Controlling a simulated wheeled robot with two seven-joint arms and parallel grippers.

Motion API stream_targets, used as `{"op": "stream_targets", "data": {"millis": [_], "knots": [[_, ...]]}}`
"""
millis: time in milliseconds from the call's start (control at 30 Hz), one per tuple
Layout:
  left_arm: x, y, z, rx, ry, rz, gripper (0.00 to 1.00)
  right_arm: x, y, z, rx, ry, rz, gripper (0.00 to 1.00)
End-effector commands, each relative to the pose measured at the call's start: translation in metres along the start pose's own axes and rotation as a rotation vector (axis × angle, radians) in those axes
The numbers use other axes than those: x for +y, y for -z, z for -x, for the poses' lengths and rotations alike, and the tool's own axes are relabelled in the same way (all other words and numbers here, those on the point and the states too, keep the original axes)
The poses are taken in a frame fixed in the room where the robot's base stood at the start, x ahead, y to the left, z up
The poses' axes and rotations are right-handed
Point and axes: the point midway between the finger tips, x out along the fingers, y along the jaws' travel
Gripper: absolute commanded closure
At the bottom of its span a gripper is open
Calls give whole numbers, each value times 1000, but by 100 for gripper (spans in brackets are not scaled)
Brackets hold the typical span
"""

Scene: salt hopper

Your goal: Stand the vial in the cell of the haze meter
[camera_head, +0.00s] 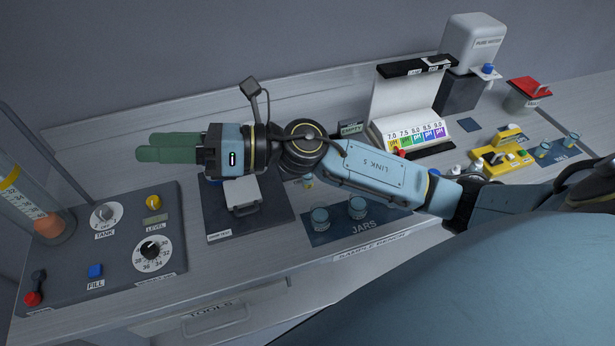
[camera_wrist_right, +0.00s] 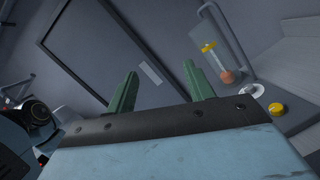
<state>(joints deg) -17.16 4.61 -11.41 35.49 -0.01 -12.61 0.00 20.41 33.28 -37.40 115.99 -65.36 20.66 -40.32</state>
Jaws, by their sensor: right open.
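My right gripper (camera_head: 142,147) reaches in from the right and points left, high above the bench. Its green fingers are apart and empty; they also show apart in the right wrist view (camera_wrist_right: 160,84). Below it is a dark flat unit (camera_head: 272,208) with a grey lid-like block (camera_head: 243,195), possibly the haze meter; its label is too small to read. My gripper and forearm cover its rear part. A small glass container (camera_head: 308,182), possibly the vial, shows just under my forearm, partly hidden. My left gripper is not in view.
Two jars (camera_head: 320,220) stand on the blue JARS mat (camera_head: 384,223). A knob panel (camera_head: 120,262) and clear column (camera_head: 30,205) are at left. A pH color stand (camera_head: 405,100), water dispenser (camera_head: 473,45), yellow device (camera_head: 500,160) and red-lidded pot (camera_head: 527,95) are at right.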

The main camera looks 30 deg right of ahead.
Motion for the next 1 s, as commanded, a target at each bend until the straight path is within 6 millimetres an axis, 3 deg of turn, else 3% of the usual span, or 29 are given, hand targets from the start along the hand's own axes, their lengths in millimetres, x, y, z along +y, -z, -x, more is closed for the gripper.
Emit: {"op": "stream_targets", "data": {"millis": [133,233,367,500,600,733,1000], "knots": [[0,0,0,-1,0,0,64,-19,44,18,452,-118,430,47],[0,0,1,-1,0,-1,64,-52,64,56,777,-172,663,47],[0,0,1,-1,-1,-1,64,-102,60,124,1192,-206,862,47],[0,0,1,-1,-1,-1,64,-137,32,192,1548,-209,940,47],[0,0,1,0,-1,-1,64,-149,13,225,1709,-204,944,47],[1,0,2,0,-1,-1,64,-156,3,246,1810,-200,933,47],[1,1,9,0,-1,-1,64,-179,42,256,1823,-204,926,47]]}}
